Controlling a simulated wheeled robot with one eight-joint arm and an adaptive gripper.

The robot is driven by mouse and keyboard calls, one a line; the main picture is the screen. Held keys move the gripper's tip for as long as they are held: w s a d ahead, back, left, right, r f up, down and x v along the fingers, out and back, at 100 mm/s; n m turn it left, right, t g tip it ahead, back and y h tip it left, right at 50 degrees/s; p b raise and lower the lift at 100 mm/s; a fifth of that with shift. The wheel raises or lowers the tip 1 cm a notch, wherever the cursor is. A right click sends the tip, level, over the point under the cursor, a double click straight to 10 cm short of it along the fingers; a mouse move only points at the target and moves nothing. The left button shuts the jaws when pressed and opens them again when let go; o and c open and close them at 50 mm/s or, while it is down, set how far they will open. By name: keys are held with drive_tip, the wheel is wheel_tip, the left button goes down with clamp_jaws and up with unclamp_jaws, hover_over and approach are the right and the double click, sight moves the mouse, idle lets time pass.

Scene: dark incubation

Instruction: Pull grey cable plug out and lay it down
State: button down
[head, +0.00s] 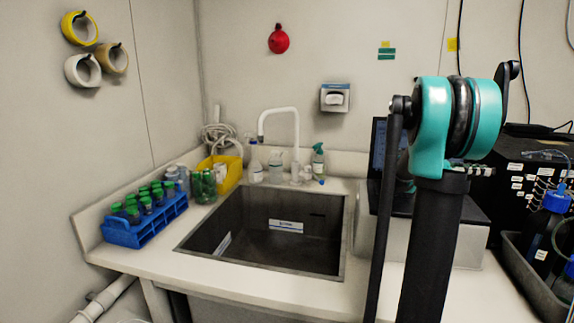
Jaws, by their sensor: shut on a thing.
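My arm stands in the right part of the head view, with a teal joint at its top. My gripper is not in view; no fingertips show. I cannot pick out the grey cable plug. A black box (514,158) with several white labels and thin cables stands at the right, partly behind my arm. Any plug at its left side is hidden or too small to tell.
A dark sink (256,260) with a white tap (296,128) is set in the white counter (182,276). A blue rack (122,234) of green-capped tubes stands at its left. A grey bin (511,265) is at the right. Black cables hang on the wall.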

drive_tip(key=shift+a, duration=0.1)
drive_tip(key=shift+v, duration=2.95)
drive_tip(key=shift+w, duration=0.1)
drive_tip(key=c, duration=1.5)
unclamp_jaws()
